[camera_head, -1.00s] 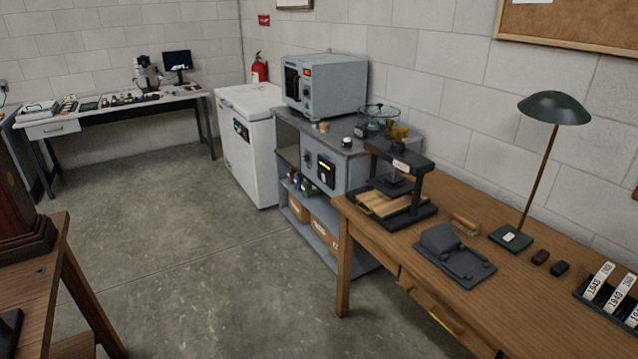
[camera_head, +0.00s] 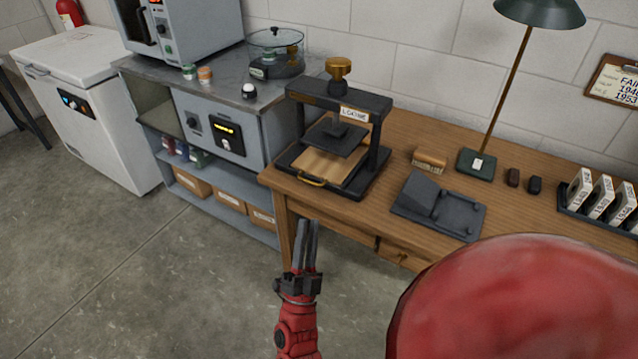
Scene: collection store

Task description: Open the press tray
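The press (camera_head: 372,105) stands at the left end of the wooden desk, a dark frame with a brass knob on top and a label on its crossbar. Its press tray (camera_head: 318,166) has a light wooden surface and lies low in the frame under the dark plate. A brass handle (camera_head: 312,181) is on the tray's front edge.
A dark grey stand (camera_head: 438,203), a wooden brush (camera_head: 428,160) and a green lamp (camera_head: 477,163) are right of the press. A grey cabinet (camera_head: 262,140) adjoins the desk's left end. My red arm hides the lower right. Floor at lower left is clear.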

